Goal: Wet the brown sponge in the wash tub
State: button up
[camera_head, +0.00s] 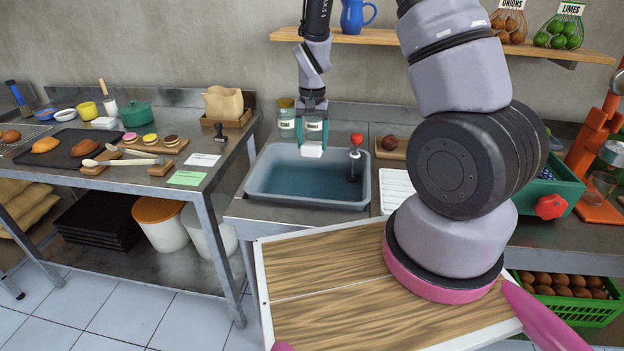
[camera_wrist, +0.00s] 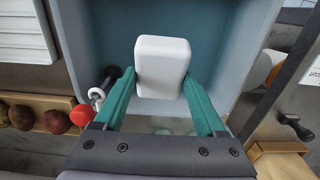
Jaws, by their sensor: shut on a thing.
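The grey wash tub (camera_head: 258,190) is set in the bench at centre, with blue water in it. My gripper (camera_head: 312,146) is at the tub's back edge, its teal fingers pointing down. The fingers are shut on a white rounded block (camera_wrist: 162,60), which also shows small in the head view (camera_head: 311,151). The block appears above the water, inside or just over the back rim. I see no brown sponge in either view; the held block looks white.
A red-knobbed fitting (camera_head: 355,142) stands at the tub's right side. A white ribbed drainer (camera_head: 395,188) lies to the right, with a wooden tray (camera_head: 392,152) behind it. Jars (camera_head: 286,115) stand behind the tub. A left bench (camera_head: 130,180) holds pastries and pots.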

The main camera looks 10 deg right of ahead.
aim_at(312, 143)
jog(key=shift+r, duration=2)
